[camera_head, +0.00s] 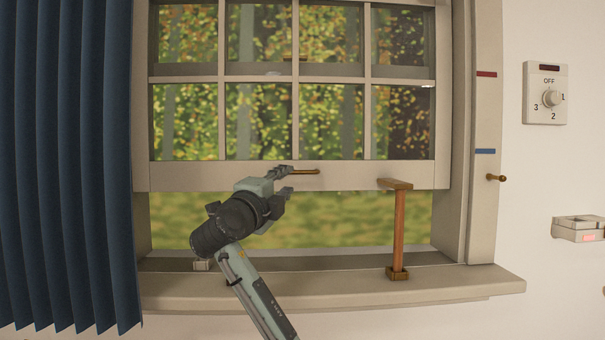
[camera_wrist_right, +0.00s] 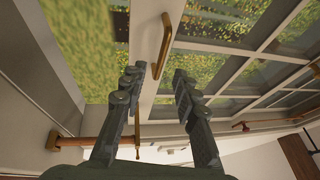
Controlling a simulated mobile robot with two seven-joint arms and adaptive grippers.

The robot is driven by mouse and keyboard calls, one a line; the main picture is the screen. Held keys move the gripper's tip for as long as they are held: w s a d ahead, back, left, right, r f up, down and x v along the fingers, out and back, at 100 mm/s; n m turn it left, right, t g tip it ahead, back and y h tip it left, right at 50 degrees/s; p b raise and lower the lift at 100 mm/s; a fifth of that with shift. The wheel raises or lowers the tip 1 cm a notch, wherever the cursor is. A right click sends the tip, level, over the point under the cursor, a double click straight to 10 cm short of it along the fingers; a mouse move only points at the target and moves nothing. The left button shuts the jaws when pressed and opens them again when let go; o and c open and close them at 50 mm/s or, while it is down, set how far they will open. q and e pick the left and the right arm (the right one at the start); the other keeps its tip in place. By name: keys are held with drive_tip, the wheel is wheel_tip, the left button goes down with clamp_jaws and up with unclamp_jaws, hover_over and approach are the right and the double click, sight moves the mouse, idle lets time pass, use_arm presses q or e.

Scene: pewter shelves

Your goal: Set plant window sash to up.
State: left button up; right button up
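The window sash (camera_head: 372,175) has several panes in a pale frame. It is part-way raised, with an open gap between its bottom rail and the sill. A brass handle (camera_head: 308,172) is on the bottom rail; it also shows in the right wrist view (camera_wrist_right: 163,46). My right gripper (camera_head: 284,180) is at the handle's left end. In the right wrist view my right gripper (camera_wrist_right: 158,78) has its fingers apart, with the handle just beyond the tips; contact cannot be told. A wooden prop (camera_head: 399,228) stands upright on the sill, its flat top at the rail. My left gripper is not in view.
A blue curtain (camera_head: 65,150) hangs at the left. The sill (camera_head: 450,284) juts out below. The right jamb has a red mark (camera_head: 487,74), a blue mark (camera_head: 485,151) and a brass peg (camera_head: 497,178). A dial (camera_head: 549,98) and small box (camera_head: 580,229) are on the right wall.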

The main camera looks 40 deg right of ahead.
sight(295, 173)
drive_tip(key=x, duration=0.2)
drive_tip(key=shift+d+r+p, duration=0.2)
drive_tip(key=shift+r+p, duration=0.05)
drive_tip(key=shift+p, duration=0.05)
drive_tip(key=x, duration=0.4)
drive_tip(key=shift+a+p, duration=0.1)
drive_tip(key=shift+p, duration=0.25)
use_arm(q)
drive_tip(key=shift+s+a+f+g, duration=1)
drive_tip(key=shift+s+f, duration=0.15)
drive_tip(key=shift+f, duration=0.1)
use_arm(e)
drive_tip(key=shift+x, duration=0.75)
drive_tip(key=shift+f, duration=0.15)
clamp_jaws()
